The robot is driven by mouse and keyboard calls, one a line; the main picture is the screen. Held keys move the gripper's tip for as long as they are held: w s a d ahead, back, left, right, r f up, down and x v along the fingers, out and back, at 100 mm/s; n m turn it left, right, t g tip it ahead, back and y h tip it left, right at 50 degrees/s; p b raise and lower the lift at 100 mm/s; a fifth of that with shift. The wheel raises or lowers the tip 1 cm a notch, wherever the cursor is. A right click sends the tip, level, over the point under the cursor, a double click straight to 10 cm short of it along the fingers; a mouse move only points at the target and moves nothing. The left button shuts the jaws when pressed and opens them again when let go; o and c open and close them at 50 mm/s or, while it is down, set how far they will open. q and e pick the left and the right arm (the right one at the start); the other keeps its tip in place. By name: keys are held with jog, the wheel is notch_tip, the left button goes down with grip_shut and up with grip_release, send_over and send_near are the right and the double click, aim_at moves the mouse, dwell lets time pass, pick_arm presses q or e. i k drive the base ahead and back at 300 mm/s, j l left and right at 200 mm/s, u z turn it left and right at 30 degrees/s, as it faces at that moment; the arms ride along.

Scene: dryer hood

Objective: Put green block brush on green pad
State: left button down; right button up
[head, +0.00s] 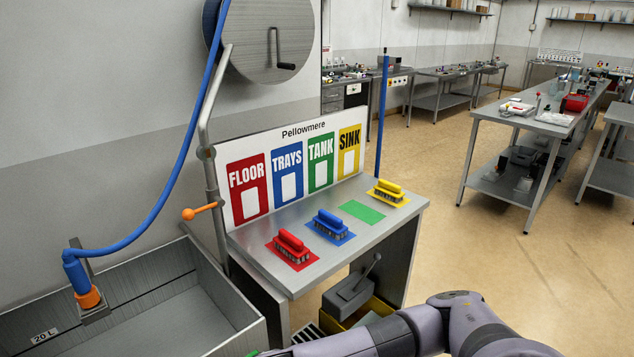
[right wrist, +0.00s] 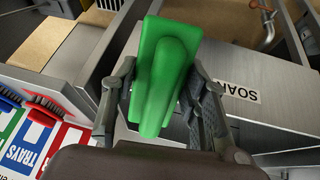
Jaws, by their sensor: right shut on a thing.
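The green block brush (right wrist: 163,75) is between the two fingers of my right gripper (right wrist: 160,95) in the right wrist view, and the gripper is shut on it. Its bristles are not visible there. The brush is over or near steel surfaces, one marked SOAK. In the head view my right arm reaches in low to the left, and its gripper is below the picture's edge; a small green patch (head: 250,352) shows there. The green pad (head: 362,212) lies bare on the steel table, between the blue and yellow brushes. My left gripper is not in view.
Red (head: 291,246), blue (head: 329,224) and yellow (head: 389,190) brushes stand on their coloured pads beside it. A sign board (head: 292,172) rises behind them. A steel sink (head: 185,290) with a blue hose (head: 160,205) is left. A blue pole (head: 382,115) stands behind the table.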

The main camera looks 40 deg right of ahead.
aim_at(362, 211)
jog(key=l, duration=0.6)
jog(key=i+l+z, duration=0.1)
jog(key=l, duration=0.5)
jog(key=i+l, duration=0.1)
jog(key=l, duration=0.5)
jog(key=l+z, duration=0.1)
jog(key=l, duration=0.5)
jog(key=i, duration=0.1)
